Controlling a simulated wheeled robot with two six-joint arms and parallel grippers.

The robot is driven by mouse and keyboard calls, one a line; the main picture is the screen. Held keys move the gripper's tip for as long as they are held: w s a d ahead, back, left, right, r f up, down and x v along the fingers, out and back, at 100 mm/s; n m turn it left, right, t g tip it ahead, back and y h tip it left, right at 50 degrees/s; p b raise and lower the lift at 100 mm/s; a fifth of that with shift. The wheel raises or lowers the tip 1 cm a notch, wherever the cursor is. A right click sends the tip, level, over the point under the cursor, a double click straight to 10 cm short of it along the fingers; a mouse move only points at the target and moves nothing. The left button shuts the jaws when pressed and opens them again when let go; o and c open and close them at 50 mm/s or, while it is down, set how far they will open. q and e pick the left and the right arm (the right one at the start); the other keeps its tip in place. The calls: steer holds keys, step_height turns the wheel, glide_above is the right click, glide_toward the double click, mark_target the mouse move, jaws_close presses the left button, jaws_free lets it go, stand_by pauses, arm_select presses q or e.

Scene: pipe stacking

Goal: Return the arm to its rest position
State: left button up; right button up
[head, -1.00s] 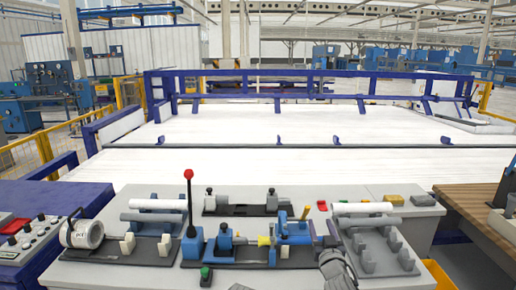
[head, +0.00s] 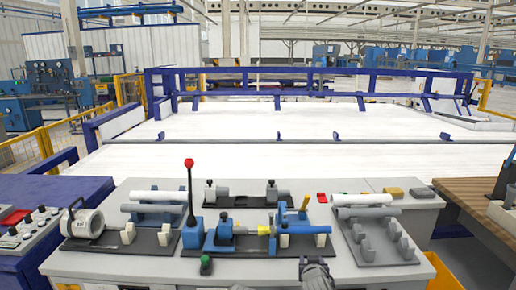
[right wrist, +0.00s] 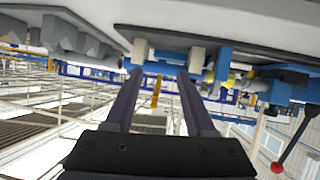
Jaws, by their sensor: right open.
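My right gripper (head: 316,264) is at the near edge of the workbench in the head view. In the right wrist view its two dark fingers (right wrist: 158,76) stand apart with nothing between them. The tilted, upside-down-looking wrist view has the bench along the top. In the head view a fixture with a blue clamp (head: 224,230), a yellow piece (head: 263,230) and a blue cylinder (head: 308,229) lies just beyond the gripper, apart from it. My left gripper is not in view.
A grey rack (head: 368,249) stands to the right, with a white pipe (head: 362,199) behind. A red-knobbed lever (head: 189,164) stands upright at left. Another white pipe (head: 153,208) lies on the left stand. A green button (head: 206,264) sits near the front edge.

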steer(key=s+a+f+n+g+b, duration=0.25)
steer(key=s+a+f+g, duration=0.3)
steer(key=s+f, duration=0.45)
steer(key=s+a+f+n+g+b, duration=0.25)
steer(key=s+a+f+g, duration=0.35)
steer(key=s+f, duration=0.4)
step_height(320, 180, up, 18)
steer(key=s+g+p, duration=0.1)
steer(key=s+p, duration=0.1)
steer(key=p, duration=1.3)
steer(key=shift+d+f+y, duration=0.15)
steer(key=shift+d+y, duration=0.25)
steer(key=shift+d, duration=0.05)
